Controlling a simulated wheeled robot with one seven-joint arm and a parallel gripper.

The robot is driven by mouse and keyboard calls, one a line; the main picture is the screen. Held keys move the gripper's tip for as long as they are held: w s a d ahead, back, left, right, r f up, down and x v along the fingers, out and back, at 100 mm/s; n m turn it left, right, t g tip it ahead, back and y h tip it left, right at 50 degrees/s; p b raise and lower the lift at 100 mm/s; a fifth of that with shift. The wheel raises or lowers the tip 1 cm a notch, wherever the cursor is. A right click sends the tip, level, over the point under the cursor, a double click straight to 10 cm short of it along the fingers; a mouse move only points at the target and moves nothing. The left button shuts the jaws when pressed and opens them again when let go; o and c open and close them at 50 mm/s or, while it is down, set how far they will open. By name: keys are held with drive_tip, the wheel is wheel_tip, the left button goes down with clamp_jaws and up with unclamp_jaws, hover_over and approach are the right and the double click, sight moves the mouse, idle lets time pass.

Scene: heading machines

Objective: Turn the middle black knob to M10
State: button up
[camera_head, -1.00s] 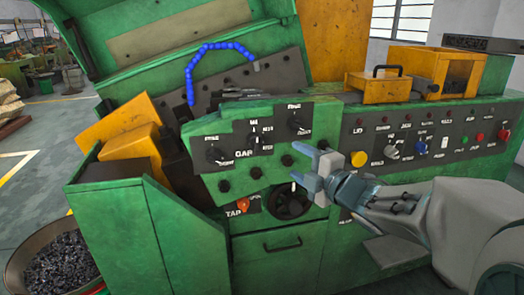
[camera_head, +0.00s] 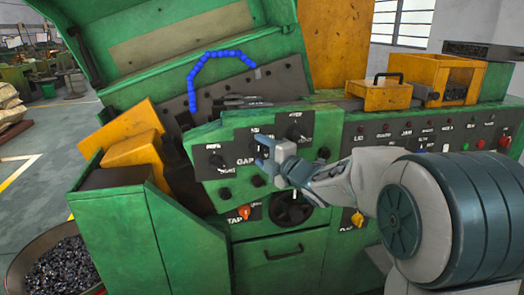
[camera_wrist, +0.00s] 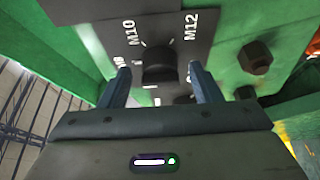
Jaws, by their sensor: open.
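The middle black knob (camera_wrist: 160,66) is on a dark plate in the wrist view. White M10 print is at its upper left and M12 at its upper right; a partly hidden label is at its left. I cannot tell where the knob points. My gripper (camera_wrist: 162,88) is open, with one finger on each side of the knob and visible gaps between. In the head view my gripper (camera_head: 264,154) is in front of the middle plate of the green panel and hides most of this knob.
A left black knob (camera_head: 216,160) and a right black knob (camera_head: 296,132) flank the middle plate. Dark bolts (camera_wrist: 256,57) stick out beside it. A handwheel (camera_head: 291,208) and an orange-red knob (camera_head: 244,211) are below. A yellow knob (camera_head: 357,219) shows beside my arm.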

drive_tip(key=shift+w+a, duration=0.2)
drive_tip(key=c, duration=1)
